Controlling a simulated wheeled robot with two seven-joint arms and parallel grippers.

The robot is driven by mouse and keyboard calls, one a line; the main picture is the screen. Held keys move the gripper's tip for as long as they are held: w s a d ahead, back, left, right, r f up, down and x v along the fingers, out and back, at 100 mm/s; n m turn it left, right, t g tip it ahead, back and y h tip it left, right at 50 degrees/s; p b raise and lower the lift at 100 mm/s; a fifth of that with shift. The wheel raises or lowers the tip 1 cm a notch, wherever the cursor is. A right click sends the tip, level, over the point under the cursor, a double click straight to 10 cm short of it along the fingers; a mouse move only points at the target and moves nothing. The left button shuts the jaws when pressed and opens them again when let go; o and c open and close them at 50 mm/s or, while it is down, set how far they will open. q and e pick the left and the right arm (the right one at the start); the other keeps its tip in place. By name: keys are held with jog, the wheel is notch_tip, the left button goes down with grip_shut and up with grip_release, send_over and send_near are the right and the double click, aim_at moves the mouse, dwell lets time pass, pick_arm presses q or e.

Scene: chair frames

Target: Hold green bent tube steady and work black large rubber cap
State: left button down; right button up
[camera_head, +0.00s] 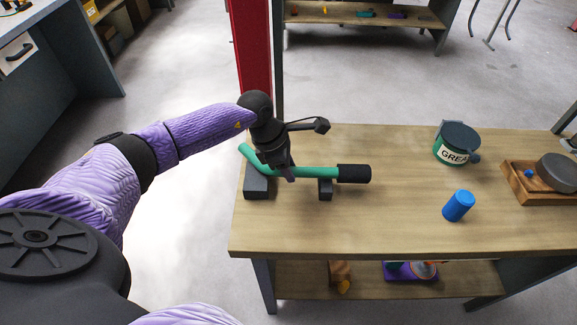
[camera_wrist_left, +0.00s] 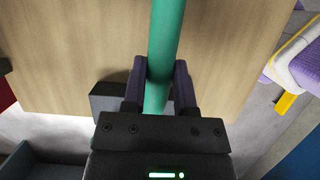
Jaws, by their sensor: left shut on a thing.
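The green bent tube (camera_head: 315,172) lies across two dark support blocks at the left end of the wooden table, its bent end rising at the left. The black large rubber cap (camera_head: 354,174) sits at the tube's right end. My left gripper (camera_head: 288,174) reaches down over the tube between the two blocks. In the left wrist view, the green tube (camera_wrist_left: 165,45) runs between the two fingers of my left gripper (camera_wrist_left: 160,85), which is shut on it. The cap is outside the wrist view. My right gripper is not in either view.
A blue cylinder (camera_head: 458,205) stands on the table right of the cap. A green grease tub (camera_head: 456,143) is behind it, and a wooden tray (camera_head: 516,184) is at the far right. A red post (camera_head: 250,45) rises behind the table's left end. The front middle tabletop is clear.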

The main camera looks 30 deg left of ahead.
pick_arm(q)
jog(key=shift+c, duration=2)
grip_release()
jog(key=shift+o, duration=0.4)
jog(key=shift+a+r, duration=0.1)
jog(key=shift+r, duration=0.3)
jog(key=p+v, duration=0.2)
jog(key=v, duration=0.7)
jog(key=shift+s+p, duration=0.15)
jog(key=shift+p, duration=0.15)
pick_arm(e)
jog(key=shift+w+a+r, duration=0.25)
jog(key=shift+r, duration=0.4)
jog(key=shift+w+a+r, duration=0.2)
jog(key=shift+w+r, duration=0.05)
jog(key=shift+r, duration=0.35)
